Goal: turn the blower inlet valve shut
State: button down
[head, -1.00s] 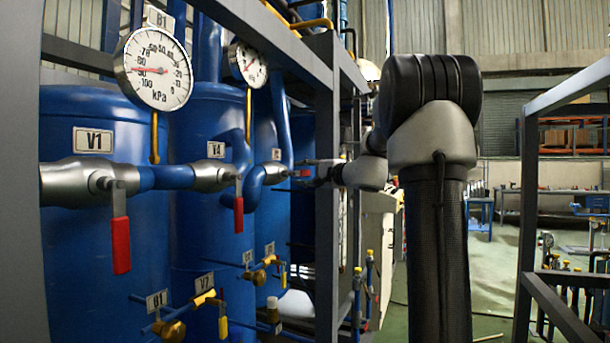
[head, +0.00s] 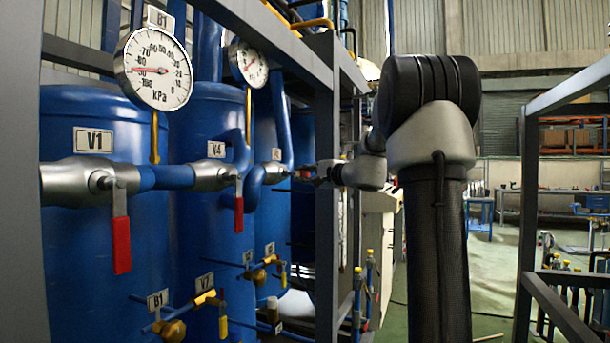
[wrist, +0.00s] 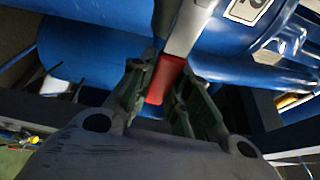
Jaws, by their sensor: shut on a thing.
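In the wrist view my gripper (wrist: 160,85) is shut on the red handle (wrist: 163,80) of a valve. The handle's grey metal lever (wrist: 188,28) runs up from between the fingers toward a blue pipe. In the head view my gripper (head: 308,174) is at the third valve along the blue tanks, behind the frame post. That valve's body is mostly hidden there, and its label (head: 277,154) is too small to read. Whether this is the blower inlet valve cannot be told from the labels.
Valves V1 (head: 121,232) and V4 (head: 239,214) have red handles hanging down, nearer to me. Pressure gauges (head: 158,70) stand above them. A grey frame post (head: 327,220) is close to my gripper. Smaller yellow-handled valves (head: 205,298) sit below. Open floor (head: 497,270) lies to the right.

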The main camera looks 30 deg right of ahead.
jog(key=s+a+f+m+g+y, duration=0.3)
jog(key=s+a+f+m+g, duration=0.2)
jog(key=m, duration=0.7)
jog(key=shift+a+f+m+g+y, duration=0.35)
jog(key=shift+a+f+g, duration=0.4)
jog(key=shift+f, duration=0.55)
jog(key=c, duration=1.3)
grip_release()
jog(key=v, duration=1.2)
